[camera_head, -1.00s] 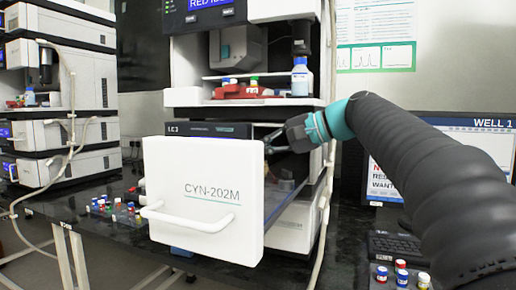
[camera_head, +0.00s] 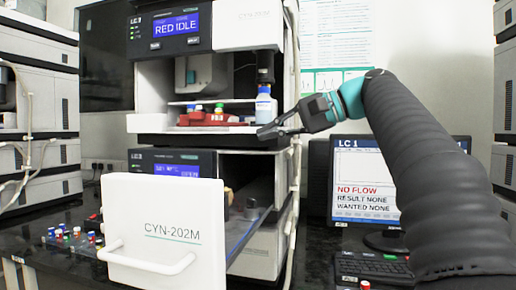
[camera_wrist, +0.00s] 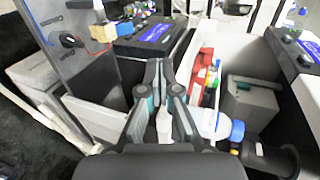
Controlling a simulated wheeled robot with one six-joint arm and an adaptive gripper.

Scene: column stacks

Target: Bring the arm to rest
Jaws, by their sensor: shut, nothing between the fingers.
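My gripper (camera_head: 278,129) is in front of the right side of the upper bay of the column stack, just below and beside a blue-capped bottle (camera_head: 265,104). Its fingers are shut with nothing between them. In the wrist view my gripper (camera_wrist: 165,68) points over the stack, with its fingertips together. The bottle's blue cap (camera_wrist: 237,130) shows right of the fingers there. My arm reaches in from the right, bent at the wrist.
The white CYN-202M drawer (camera_head: 165,228) stands pulled out below. A red tray (camera_head: 212,117) with vials sits in the upper bay. A monitor (camera_head: 366,183) and keyboard (camera_head: 372,266) stand right. Several vials (camera_head: 68,236) are on the bench at left.

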